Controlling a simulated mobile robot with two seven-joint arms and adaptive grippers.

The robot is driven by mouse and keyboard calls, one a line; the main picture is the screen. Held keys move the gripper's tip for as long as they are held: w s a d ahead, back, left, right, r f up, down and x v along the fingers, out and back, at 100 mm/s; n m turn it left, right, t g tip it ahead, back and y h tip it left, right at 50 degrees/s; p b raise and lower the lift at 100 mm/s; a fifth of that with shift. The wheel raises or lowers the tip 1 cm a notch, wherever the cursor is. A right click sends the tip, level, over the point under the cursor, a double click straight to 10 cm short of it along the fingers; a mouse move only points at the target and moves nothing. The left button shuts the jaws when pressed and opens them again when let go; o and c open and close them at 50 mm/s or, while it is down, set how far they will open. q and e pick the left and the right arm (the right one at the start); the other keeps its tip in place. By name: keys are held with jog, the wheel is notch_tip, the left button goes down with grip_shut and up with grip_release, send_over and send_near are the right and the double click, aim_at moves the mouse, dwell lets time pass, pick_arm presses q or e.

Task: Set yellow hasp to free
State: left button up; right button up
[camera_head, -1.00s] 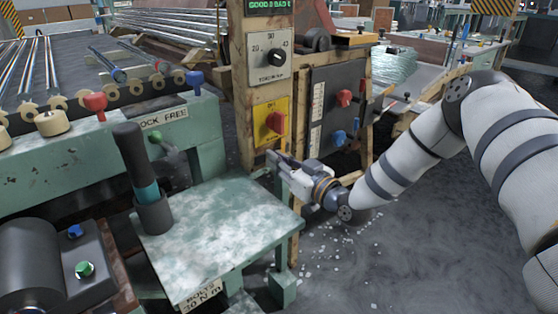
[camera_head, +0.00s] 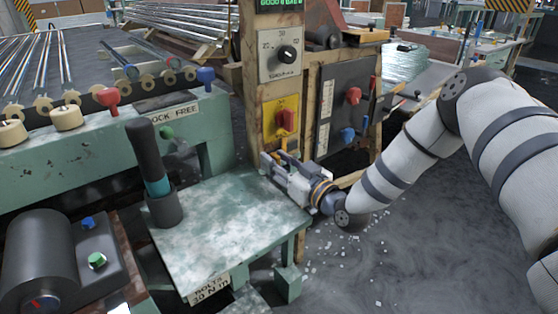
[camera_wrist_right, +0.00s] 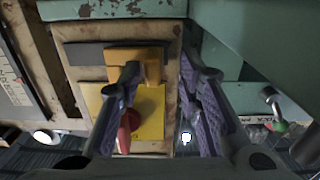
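The yellow hasp (camera_head: 284,143) shows as a small yellow-orange piece below the red switch knob (camera_head: 287,119) on the yellow plate (camera_head: 269,125) of the wooden post. In the right wrist view, which looks upside down, the hasp (camera_wrist_right: 153,71) has a wide bar and a short tab, with the red knob (camera_wrist_right: 129,128) below it. My right gripper (camera_head: 272,162) is at the post, just under the plate. Its fingers (camera_wrist_right: 160,66) are apart; the left one overlaps the hasp in the picture, the right one is clear of it. Contact cannot be told. My left gripper is out of view.
A lock/free label (camera_head: 174,112) and green lever (camera_head: 166,132) are on the bench. A dark panel (camera_head: 345,82) with red and blue knobs is right of the post.

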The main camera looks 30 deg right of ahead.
jog(key=s+d, duration=0.1)
jog(key=s, duration=1.1)
